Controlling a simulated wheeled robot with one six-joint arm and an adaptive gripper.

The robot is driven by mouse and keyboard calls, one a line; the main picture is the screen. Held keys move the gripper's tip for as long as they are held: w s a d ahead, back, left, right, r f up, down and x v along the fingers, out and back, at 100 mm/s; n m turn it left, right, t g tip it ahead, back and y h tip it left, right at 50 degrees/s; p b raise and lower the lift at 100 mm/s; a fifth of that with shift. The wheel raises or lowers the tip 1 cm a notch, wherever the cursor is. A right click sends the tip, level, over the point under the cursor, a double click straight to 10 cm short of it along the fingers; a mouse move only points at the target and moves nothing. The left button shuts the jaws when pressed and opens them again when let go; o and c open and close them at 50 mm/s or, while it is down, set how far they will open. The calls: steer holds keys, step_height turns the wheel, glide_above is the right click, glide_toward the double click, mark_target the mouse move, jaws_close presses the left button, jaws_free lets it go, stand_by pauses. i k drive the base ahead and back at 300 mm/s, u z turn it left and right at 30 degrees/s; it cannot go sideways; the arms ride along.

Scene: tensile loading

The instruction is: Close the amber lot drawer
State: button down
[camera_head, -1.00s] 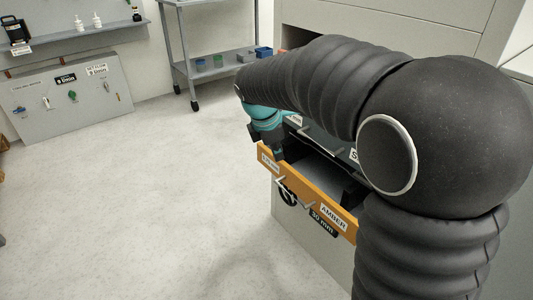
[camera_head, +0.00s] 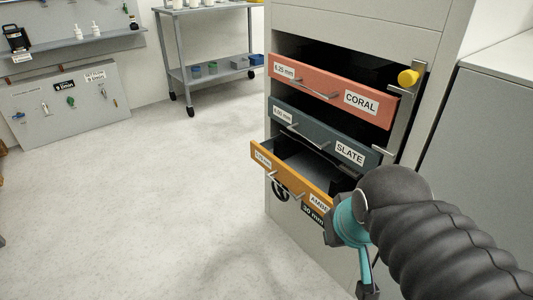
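The amber drawer (camera_head: 284,181) is the lowest of three labelled drawers in the grey cabinet and stands pulled out, its inside showing. Its orange front carries a metal handle (camera_head: 286,187) and an AMBER label partly covered by my gripper. My gripper (camera_head: 346,246), dark with a teal wrist, is at the right end of the amber front, just in front of it. I cannot tell if it touches the front. Its fingers are seen edge-on and partly hidden, so their opening is unclear.
The slate drawer (camera_head: 310,134) and coral drawer (camera_head: 325,91) are above. A yellow knob (camera_head: 408,77) on a metal bar stands at the cabinet's right side. A shelf cart (camera_head: 213,73) stands at the back. The floor (camera_head: 130,200) to the left is clear.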

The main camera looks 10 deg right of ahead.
mark_target(314, 179)
steer(key=k, duration=0.25)
steer(key=u, duration=1)
steer(key=i, duration=0.7)
steer(key=z, duration=0.1)
